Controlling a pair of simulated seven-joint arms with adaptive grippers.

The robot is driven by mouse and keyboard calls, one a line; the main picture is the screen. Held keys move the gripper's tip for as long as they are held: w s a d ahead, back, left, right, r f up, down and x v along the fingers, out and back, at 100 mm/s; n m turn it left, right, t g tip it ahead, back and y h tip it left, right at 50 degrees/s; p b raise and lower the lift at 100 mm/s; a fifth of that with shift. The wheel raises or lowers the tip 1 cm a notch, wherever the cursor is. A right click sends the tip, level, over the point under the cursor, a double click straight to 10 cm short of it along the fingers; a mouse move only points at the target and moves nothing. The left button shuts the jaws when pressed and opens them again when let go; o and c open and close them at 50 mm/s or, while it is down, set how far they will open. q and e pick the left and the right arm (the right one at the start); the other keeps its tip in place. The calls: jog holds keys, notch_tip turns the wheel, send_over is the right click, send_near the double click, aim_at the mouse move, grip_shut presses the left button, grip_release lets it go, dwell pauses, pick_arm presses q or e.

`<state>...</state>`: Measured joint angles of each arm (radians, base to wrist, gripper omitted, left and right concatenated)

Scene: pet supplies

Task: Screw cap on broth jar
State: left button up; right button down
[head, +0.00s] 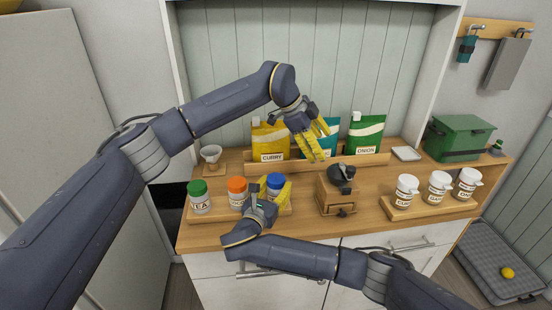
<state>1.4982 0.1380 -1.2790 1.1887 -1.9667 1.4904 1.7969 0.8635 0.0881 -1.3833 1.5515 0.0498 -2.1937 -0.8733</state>
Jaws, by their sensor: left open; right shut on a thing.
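A jar with a blue cap (275,181) stands at the right end of the left wooden tray. Its label is hidden, so I cannot tell whether it is the broth jar. My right gripper (268,189) is shut on this jar from the front, with yellow fingers at its sides. The cap sits on top of it. My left gripper (318,156) is open and empty, above and right of that jar, in front of the pouches. An orange-capped jar (237,191) and a green-capped jar (199,196) stand to the left on the same tray.
Curry (269,143) and onion (366,136) pouches stand at the back, with a teal pouch (331,128) partly hidden between. A wooden grinder (337,196) stands mid-counter. Several white jars (438,189) fill a right tray (425,207). A green box (459,137) sits behind.

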pick_arm(q)
jog(key=a+f+y, duration=0.2)
jog(key=a+y, duration=0.2)
jog(key=a, duration=0.3)
pick_arm(e)
jog(key=shift+d, duration=0.1)
pick_arm(q)
jog(key=n+y, duration=0.1)
jog(key=y, duration=0.1)
send_over(276, 179)
jog(key=w, duration=0.2)
jog(key=shift+d+f, duration=0.35)
jog(key=shift+f, duration=0.3)
jog(key=shift+s+a+g+y, duration=0.2)
jog(key=shift+s+g, duration=0.1)
jog(key=shift+s, duration=0.15)
jog(key=shift+s+a+g+y, duration=0.1)
jog(key=shift+s+a+g, duration=0.05)
jog(key=shift+s+g, duration=0.2)
jog(key=shift+f, duration=0.15)
jog(key=shift+f, duration=3.9)
jog(key=c, duration=1.3)
jog(key=shift+s+m, duration=0.1)
jog(key=shift+m, duration=1.5)
jog(key=shift+c, duration=0.3)
